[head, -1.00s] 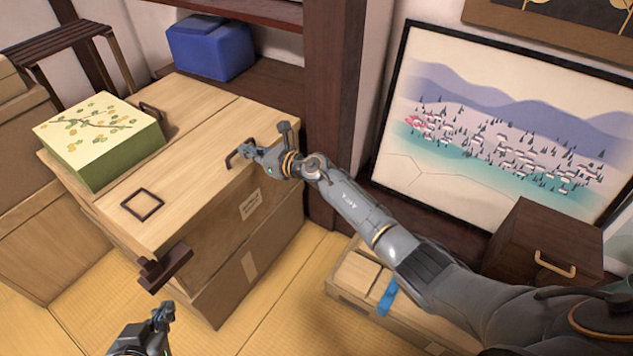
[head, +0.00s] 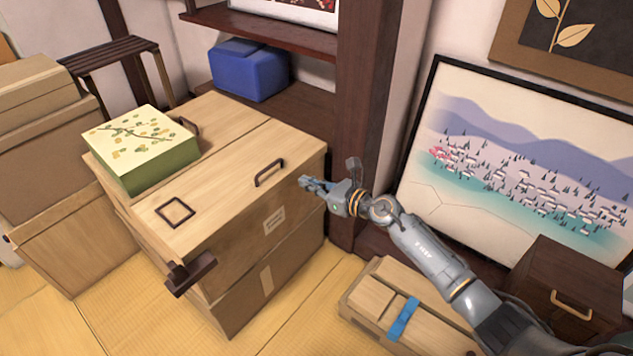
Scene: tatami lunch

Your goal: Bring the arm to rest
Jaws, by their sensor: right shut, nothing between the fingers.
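My right gripper (head: 318,186) is shut and empty. It hangs in the air at the right end of the wooden chest (head: 228,232), and in the picture its fingertips overlap the chest's edge. I cannot tell whether it touches the chest. The right arm reaches in from the lower right, in front of the landscape panel. A dark handle (head: 269,172) on the chest's top lies just left of the gripper, apart from it. My left gripper is out of view.
A green floral box (head: 142,148) and a dark square frame (head: 175,209) sit on the chest. A dark latch (head: 190,274) juts from its front corner. A low wooden box with a blue band (head: 404,318) and a dark drawer box (head: 566,296) stand at right. Tatami is bare in front.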

